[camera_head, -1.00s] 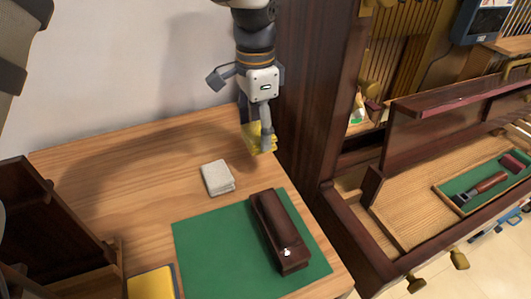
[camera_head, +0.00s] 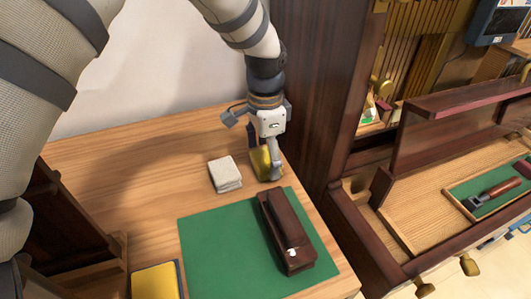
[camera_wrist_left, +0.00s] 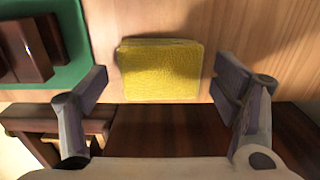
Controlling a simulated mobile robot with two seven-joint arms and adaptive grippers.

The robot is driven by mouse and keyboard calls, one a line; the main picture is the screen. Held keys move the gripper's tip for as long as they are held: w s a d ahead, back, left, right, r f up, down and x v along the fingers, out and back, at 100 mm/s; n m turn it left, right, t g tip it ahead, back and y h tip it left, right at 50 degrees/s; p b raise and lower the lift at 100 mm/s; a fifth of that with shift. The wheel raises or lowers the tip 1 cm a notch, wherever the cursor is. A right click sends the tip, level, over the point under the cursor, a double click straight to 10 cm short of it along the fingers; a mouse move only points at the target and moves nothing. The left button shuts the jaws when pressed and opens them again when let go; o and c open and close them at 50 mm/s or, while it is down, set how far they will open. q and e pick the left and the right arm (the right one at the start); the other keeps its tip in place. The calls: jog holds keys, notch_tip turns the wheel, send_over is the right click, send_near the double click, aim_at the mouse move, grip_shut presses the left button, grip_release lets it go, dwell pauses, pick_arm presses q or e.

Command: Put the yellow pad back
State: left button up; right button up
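A yellow pad (camera_head: 260,163) with a rough surface is at the right side of the wooden table, just right of a whitish pad (camera_head: 225,174). My left gripper (camera_head: 272,157) is directly over it, pointing down, and one finger hides part of it. In the left wrist view the pad (camera_wrist_left: 162,70) lies between the two widely spread fingers, with a gap on each side. The left gripper is open. I cannot tell for sure whether the pad rests flat on the table. The right gripper is not in view.
A dark brown block (camera_head: 285,230) lies on a green mat (camera_head: 215,255) at the front. A yellow dark-edged item (camera_head: 155,282) is at the front left, near a dark wooden structure (camera_head: 70,230). A tall dark wooden panel (camera_head: 312,90) rises close right of the gripper.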

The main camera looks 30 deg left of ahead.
aim_at(266, 158)
pick_arm(q)
notch_tip(266, 158, up, 12)
jog(key=shift+r+p, duration=0.15)
jog(key=shift+p, duration=0.25)
dwell(0.3)
